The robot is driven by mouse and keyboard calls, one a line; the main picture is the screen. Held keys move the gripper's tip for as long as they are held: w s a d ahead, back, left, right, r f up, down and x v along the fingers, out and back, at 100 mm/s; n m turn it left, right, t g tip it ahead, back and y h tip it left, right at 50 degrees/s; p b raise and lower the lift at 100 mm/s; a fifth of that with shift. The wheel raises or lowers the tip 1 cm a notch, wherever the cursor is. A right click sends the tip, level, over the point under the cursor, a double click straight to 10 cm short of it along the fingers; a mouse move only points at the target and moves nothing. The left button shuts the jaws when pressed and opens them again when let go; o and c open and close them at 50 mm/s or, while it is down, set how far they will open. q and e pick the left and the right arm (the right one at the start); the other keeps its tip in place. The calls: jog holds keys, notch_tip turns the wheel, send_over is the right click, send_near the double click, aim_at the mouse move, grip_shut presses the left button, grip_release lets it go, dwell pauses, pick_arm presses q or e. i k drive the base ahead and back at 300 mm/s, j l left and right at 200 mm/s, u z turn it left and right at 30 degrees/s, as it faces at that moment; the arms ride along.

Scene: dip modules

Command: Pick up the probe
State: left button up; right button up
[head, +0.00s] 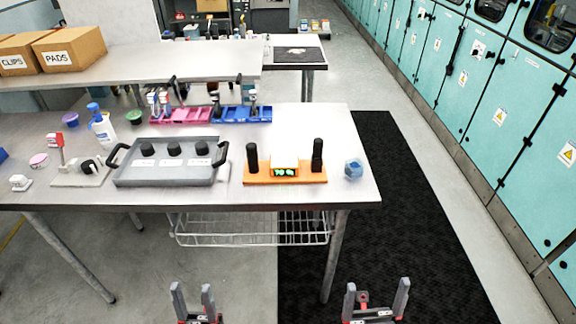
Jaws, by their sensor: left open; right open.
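I cannot tell for certain which item is the probe. My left gripper (193,288) is open and empty, in front of the table's near edge. My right gripper (377,286) is open and empty, further right, over the black floor mat.
A blue faceted object (353,168) sits near the table's right edge. Pink bins (180,116) and blue bins (240,114) stand at the back. A wire shelf (250,231) hangs below the table (340,130).

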aim_at(318, 149)
jog(key=i, duration=0.85)
jog(key=k+z, duration=0.1)
jog(key=k+l, duration=0.05)
